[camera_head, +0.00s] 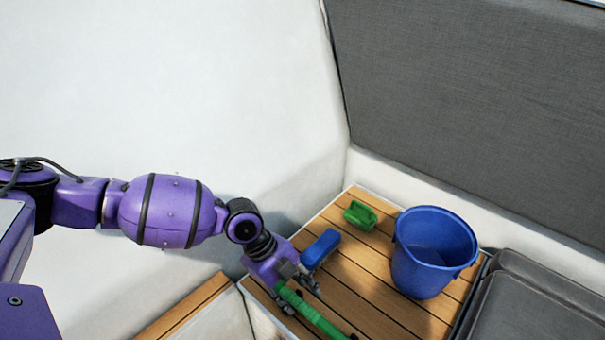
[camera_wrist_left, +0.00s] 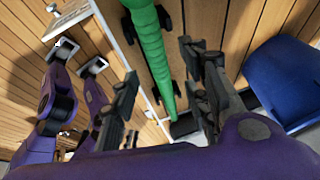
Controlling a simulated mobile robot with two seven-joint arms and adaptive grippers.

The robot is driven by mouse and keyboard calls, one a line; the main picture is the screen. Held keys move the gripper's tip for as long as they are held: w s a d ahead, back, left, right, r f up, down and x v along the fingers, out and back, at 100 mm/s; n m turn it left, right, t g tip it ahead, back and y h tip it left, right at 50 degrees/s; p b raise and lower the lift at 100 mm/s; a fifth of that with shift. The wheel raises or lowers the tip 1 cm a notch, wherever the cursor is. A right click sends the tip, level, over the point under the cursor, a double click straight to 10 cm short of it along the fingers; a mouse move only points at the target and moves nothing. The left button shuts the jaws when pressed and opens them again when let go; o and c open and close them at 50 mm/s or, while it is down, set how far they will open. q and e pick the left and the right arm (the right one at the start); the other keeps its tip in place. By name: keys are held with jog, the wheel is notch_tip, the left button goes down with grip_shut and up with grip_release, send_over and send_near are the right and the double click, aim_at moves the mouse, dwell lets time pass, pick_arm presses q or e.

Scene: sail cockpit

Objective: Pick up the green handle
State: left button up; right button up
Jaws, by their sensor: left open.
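The green handle (camera_head: 318,316) is a long, round rod at the near left edge of the slatted wooden seat; its lower end runs out of the head view. In the left wrist view the green handle (camera_wrist_left: 153,50) runs down from the top edge between the fingers. My left gripper (camera_head: 298,284) reaches down over its upper part. In the left wrist view my left gripper (camera_wrist_left: 164,88) has its dark fingers apart, one on each side of the handle, with gaps visible. Whether a finger touches it is not clear. My right gripper is not identifiable in either view.
A blue block-like object (camera_head: 320,248) lies just beyond my left gripper. A green scoop-like object (camera_head: 360,214) lies farther back, and a blue bucket (camera_head: 435,255) stands to the right. Grey cushions (camera_head: 535,300) lie at far right. Bare slats (camera_head: 375,285) show before the bucket.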

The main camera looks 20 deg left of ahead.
aim_at(306, 308)
pick_arm(q)
jog(key=x, duration=0.5)
jog(key=shift+s+d+f, duration=0.1)
jog(key=shift+d, duration=0.15)
jog(key=shift+c, duration=0.4)
grip_shut()
